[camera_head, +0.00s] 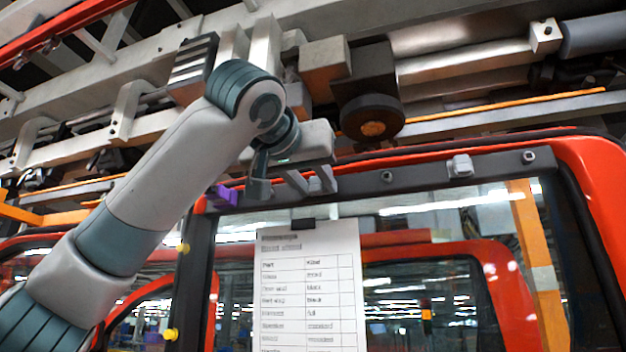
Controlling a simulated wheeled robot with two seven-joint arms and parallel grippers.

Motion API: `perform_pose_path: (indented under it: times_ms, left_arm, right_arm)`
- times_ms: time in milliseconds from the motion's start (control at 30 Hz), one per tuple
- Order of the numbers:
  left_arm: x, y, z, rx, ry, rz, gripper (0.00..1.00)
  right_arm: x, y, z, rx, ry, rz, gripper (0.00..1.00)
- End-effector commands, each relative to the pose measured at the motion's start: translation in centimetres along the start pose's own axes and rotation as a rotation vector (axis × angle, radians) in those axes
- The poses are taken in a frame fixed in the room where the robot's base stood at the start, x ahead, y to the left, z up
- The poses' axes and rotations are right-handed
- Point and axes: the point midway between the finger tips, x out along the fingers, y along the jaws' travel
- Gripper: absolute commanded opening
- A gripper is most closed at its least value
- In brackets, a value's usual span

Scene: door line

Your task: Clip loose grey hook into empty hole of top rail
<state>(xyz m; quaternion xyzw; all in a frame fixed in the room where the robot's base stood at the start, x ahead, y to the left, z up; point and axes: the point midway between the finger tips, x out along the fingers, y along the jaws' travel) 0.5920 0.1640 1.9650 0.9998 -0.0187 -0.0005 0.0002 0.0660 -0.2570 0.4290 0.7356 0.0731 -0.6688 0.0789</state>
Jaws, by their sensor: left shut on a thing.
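The top rail (425,171) is a dark bar running across the top of the red door frame, rising slightly to the right. My left gripper (313,185) is at the rail's left-middle part, its two grey fingers pointing down in front of it. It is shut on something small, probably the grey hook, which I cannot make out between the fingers. A purple clip (221,197) sits at the rail's left end. A light grey clip (461,166) sits on its right part. Small light-rimmed square spots, possibly holes, show left of that clip (386,176) and right of it (528,156). My right gripper is out of view.
A printed sheet (308,285) hangs below the rail from a black clip (289,225). Yellow knobs (183,248) stick out from the dark left post. A dark round part (372,118) and metal beams are close above the rail. An orange post (538,265) stands at the right.

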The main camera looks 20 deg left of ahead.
Motion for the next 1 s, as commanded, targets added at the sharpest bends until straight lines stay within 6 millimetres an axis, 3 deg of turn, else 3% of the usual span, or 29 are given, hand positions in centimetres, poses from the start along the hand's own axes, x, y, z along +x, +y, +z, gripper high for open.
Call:
perform_pose_path:
  times_ms: [400,433,500,1000]
  left_arm:
    - [0.08,-0.24,-0.53,-0.004,0.012,-0.002,0.0]
    - [0.07,-0.25,-0.54,-0.004,0.012,-0.002,0.35]
    - [0.09,-0.24,-0.52,-0.004,0.012,-0.003,0.51]
    - [-0.46,-0.11,0.14,-0.002,0.001,-0.002,0.52]
  right_arm:
    - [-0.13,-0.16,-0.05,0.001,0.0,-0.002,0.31]
    - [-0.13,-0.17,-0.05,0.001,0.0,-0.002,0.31]
    - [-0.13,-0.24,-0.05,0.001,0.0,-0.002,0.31]
    - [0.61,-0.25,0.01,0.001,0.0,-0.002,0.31]
